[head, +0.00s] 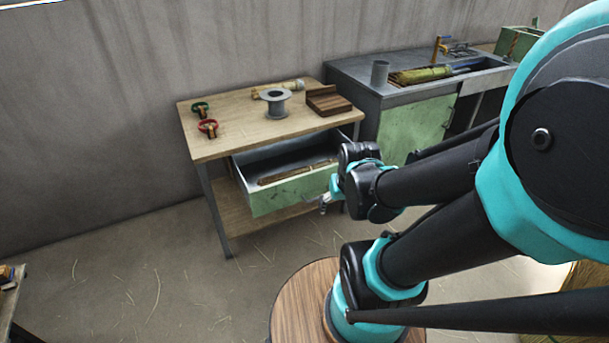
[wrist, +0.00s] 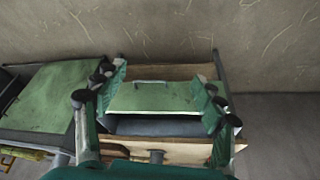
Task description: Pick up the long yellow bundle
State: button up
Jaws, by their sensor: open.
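A long yellow-green bundle (head: 420,74) lies on the metal bench at the back right, well away from my gripper; its end shows at the lower left of the wrist view (wrist: 22,153). A shorter pale yellow bundle (head: 292,86) lies on the wooden table behind the spool. A thin tan-brown bundle (head: 297,172) lies in the open drawer. My gripper (wrist: 158,80) is open and empty, its fingers spread on both sides of the green drawer front in the wrist view.
The green drawer (head: 285,193) stands pulled out under the wooden table (head: 235,130). A grey cup (head: 380,73) stands left of the long bundle.

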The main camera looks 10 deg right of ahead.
jog(key=w+r+n+g+h, duration=0.1)
jog(key=w+r+n, duration=0.3)
jog(key=w, duration=0.6)
jog(key=n+g+h, duration=0.1)
jog(key=n+h, duration=0.4)
jog(key=n, duration=1.3)
send_over(302, 169)
jog(key=s+a, duration=0.2)
jog(key=a, duration=0.6)
notch_tip(302, 169, down, 11)
jog(key=x, duration=1.2)
jog(key=shift+s, duration=0.25)
jog(key=shift+s+d+x, duration=0.1)
jog(key=shift+x, duration=1.25)
jog(key=shift+s+d+x, duration=0.15)
jog(key=shift+x, duration=1.15)
jog(key=shift+r, duration=0.1)
jog(key=shift+c, duration=0.2)
